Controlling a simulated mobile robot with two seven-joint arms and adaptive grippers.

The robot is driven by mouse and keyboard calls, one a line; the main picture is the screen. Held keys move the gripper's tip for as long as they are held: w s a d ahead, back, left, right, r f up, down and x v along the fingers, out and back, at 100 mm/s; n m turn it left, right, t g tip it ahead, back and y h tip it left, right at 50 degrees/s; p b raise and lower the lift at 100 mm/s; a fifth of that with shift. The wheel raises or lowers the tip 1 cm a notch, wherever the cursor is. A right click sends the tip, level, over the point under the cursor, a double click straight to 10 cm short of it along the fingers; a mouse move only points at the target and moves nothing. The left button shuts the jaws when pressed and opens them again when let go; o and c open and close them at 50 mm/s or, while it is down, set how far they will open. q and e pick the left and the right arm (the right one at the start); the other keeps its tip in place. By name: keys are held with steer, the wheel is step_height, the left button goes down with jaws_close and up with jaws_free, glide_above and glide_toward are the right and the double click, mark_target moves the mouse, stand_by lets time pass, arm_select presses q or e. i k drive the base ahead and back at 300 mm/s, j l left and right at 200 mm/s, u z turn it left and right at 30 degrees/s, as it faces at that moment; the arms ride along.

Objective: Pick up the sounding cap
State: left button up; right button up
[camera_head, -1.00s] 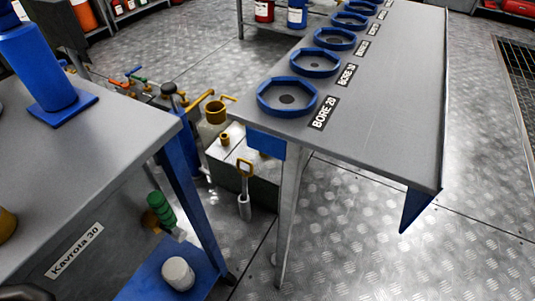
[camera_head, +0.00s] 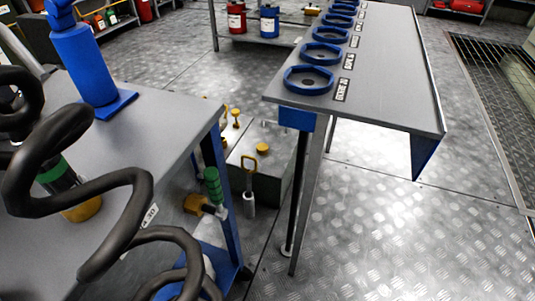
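Several yellow caps show on and around a low grey tank on the floor. One round yellow cap (camera_head: 262,148) sits on top of the tank (camera_head: 270,185). Smaller yellow fittings (camera_head: 235,114) stand behind it. I cannot tell for sure which one is the sounding cap. Neither of my grippers is in view.
A grey bench (camera_head: 140,130) with a blue cylinder (camera_head: 84,62) fills the left. A black coiled hose (camera_head: 85,185) crosses in front of it. A long table (camera_head: 390,90) with blue rings (camera_head: 309,80) stands right of the tank. The right floor (camera_head: 400,240) is clear.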

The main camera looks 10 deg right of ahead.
mark_target(262, 148)
steer(key=k+j+z, duration=0.2)
steer(key=j, duration=0.2)
steer(key=k+j+z, duration=0.2)
steer(key=j, duration=0.2)
steer(key=i+l+u, duration=0.2)
steer(key=l, duration=0.15)
steer(key=i+l+u, duration=0.15)
steer(key=l, duration=0.25)
steer(key=i+l+u, duration=0.2)
steer(key=l, duration=0.2)
steer(key=i+l+u, duration=0.3)
steer(key=l, duration=0.3)
steer(key=i+l+u, duration=0.1)
steer(key=i+l, duration=0.15)
steer(key=k+l+z, duration=0.1)
steer(key=k, duration=0.35)
steer(key=j+z, duration=0.1)
steer(key=z, duration=0.25)
steer(key=j+z, duration=0.1)
steer(key=z, duration=0.25)
steer(key=i+j+z, duration=0.1)
steer(key=z, duration=0.25)
steer(key=l+u, duration=0.1)
